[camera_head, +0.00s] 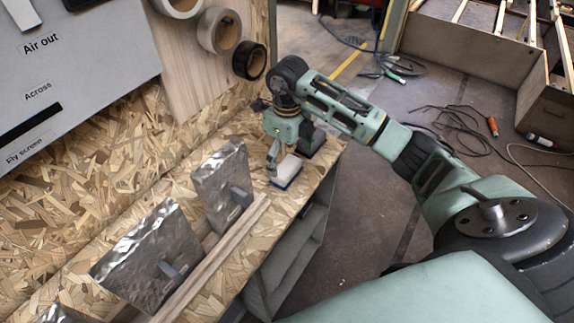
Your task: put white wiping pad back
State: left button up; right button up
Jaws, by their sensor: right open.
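The white wiping pad (288,168) has a dark blue underside. It rests on the wooden bench top (208,158) near the bench's far right end. My right arm reaches in from the right, and my right gripper (273,168) points down at the pad's left edge. The gripper is open. I cannot tell whether its fingers touch the pad. My left gripper is out of view.
Shiny metal plates with handles (222,180) stand in a slatted wooden rack (215,258) at the front. Tape rolls (249,61) hang on the back wall. A grey labelled panel (75,60) is at upper left. Cables (455,120) lie on the floor beyond the bench.

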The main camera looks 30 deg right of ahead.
aim_at(287, 166)
notch_tip(287, 166, up, 8)
jog(key=b, duration=0.1)
jog(key=shift+s+f, duration=0.1)
jog(key=shift+f, duration=0.1)
dwell(0.5)
